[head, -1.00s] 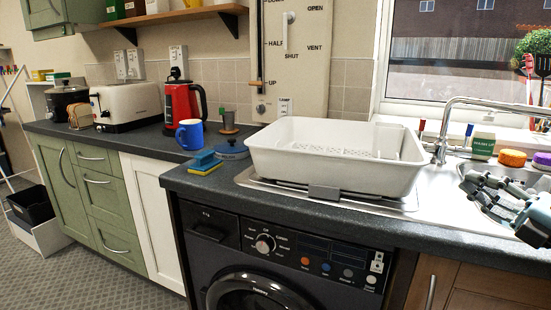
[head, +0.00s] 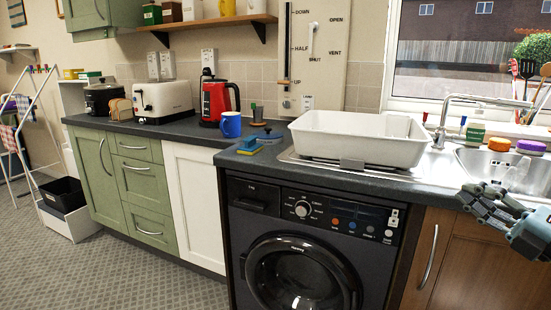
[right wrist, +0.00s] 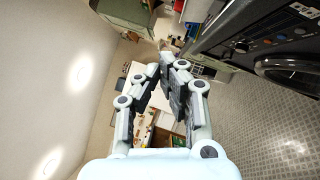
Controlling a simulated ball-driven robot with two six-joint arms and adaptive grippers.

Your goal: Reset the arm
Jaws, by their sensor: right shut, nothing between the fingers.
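My right gripper (head: 482,192) is at the right edge of the head view, in front of the wooden cupboard door and just below the counter edge. Its grey fingers are shut and hold nothing. In the right wrist view the gripper (right wrist: 166,68) points over a tilted scene of floor, wall and distant furniture, with no object between the fingers. My left gripper is in neither view.
The dark counter (head: 262,178) carries a white basin (head: 350,150), a blue mug (head: 231,125), a red kettle (head: 214,102) and a toaster (head: 158,103). A sink (head: 490,168) lies at right. A washing machine (head: 300,235) stands below.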

